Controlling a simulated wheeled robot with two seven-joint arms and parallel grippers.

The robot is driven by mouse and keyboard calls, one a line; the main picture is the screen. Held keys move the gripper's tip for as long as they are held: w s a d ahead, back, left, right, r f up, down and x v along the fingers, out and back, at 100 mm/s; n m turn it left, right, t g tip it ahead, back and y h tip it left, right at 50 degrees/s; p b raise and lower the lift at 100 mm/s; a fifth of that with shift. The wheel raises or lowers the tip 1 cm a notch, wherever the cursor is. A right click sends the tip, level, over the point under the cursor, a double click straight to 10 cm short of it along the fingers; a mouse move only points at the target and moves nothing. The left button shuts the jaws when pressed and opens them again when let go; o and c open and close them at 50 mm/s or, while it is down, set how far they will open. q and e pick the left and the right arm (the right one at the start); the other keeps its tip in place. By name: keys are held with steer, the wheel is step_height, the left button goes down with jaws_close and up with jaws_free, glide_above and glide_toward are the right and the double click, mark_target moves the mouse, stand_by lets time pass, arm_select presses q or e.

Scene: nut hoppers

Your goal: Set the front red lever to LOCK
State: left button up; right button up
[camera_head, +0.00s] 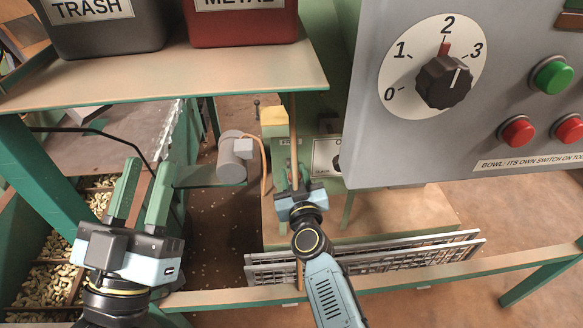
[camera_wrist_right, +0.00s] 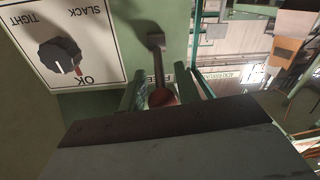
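In the right wrist view, the red lever shows as a red knob (camera_wrist_right: 162,97) on a dark arm (camera_wrist_right: 157,62) that rises in the picture to a pivot on a green panel. A partly hidden label, apparently FREE, sits behind the arm. My right gripper (camera_wrist_right: 159,92) has one finger on each side of the knob. I cannot tell whether the fingers touch it. In the head view my right gripper (camera_head: 293,178) is at the machine's front, and the lever is hidden there. My left gripper (camera_head: 142,192) is open and empty at the left.
A grey box with a numbered dial (camera_head: 444,80) and buttons overhangs at the upper right. A shelf (camera_head: 180,75) carries a TRASH bin (camera_head: 105,30) and a METAL bin (camera_head: 240,25). A TIGHT/OK/SLACK knob (camera_wrist_right: 60,55) is beside the lever. Nut trays (camera_head: 50,265) lie at the left.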

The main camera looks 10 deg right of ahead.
arm_select(q)
steer(key=shift+w+r+t, duration=0.25)
steer(key=shift+t, duration=0.15)
arm_select(e)
steer(key=shift+w, duration=0.8)
steer(key=shift+c, duration=0.4)
jaws_close()
arm_select(q)
steer(key=shift+a, duration=0.1)
